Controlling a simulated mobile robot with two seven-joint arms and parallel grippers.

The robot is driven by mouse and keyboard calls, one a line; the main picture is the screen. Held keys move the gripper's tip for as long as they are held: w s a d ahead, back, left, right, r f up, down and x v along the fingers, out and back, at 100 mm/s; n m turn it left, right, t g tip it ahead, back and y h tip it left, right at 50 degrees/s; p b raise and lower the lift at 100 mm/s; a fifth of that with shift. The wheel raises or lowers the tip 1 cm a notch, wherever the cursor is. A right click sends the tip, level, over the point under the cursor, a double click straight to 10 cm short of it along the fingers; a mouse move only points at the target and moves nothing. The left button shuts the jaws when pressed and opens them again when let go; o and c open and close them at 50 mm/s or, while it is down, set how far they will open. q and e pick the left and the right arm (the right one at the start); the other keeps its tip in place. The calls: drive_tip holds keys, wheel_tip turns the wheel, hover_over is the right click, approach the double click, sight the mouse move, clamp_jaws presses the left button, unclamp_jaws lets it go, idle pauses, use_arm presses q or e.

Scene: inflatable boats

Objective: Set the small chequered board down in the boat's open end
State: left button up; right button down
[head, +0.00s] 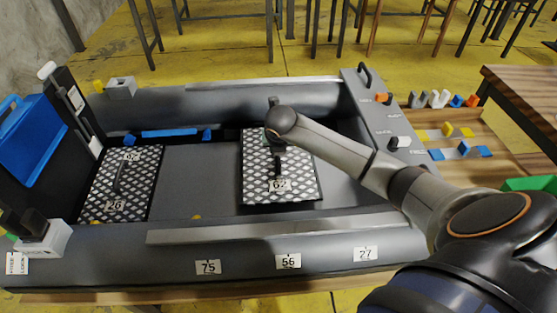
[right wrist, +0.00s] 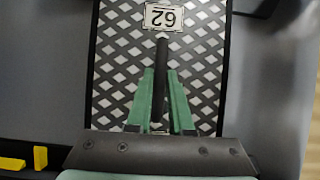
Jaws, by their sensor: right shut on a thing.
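The small chequered board (head: 300,180), black and white with a 62 tag, is in the middle of the grey boat (head: 240,238), over its floor. I cannot tell whether it touches the floor. My right gripper (right wrist: 162,95) is shut on the board's dark upright handle, its green fingers either side; in the head view my arm hides most of the gripper. The board also shows in the right wrist view (right wrist: 110,65), tag upside down. A second chequered board (head: 142,178) lies at the boat's left end. My left gripper is out of view.
Bare boat floor (head: 200,185) shows between the two boards, and more (head: 350,188) right of the held one. A grey labelled panel (head: 385,115) closes the right side. A blue bar (head: 168,133) lies along the far tube. A wooden table with small coloured parts stands at right.

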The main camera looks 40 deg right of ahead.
wheel_tip(320, 180, down, 5)
drive_tip(key=shift+w+f+b, duration=0.1)
drive_tip(key=shift+b, duration=0.2)
drive_tip(key=c, duration=0.8)
unclamp_jaws()
drive_tip(key=shift+s+a+r, duration=0.1)
drive_tip(key=shift+s+r, duration=0.1)
drive_tip(key=shift+r, duration=0.2)
drive_tip(key=p+v, duration=0.2)
drive_tip(key=v, duration=0.8)
drive_tip(key=shift+s+r, duration=0.2)
drive_tip(key=shift+r, duration=0.05)
drive_tip(key=shift+s+a+r, duration=0.1)
drive_tip(key=shift+s+r, duration=0.05)
drive_tip(key=shift+r, duration=0.1)
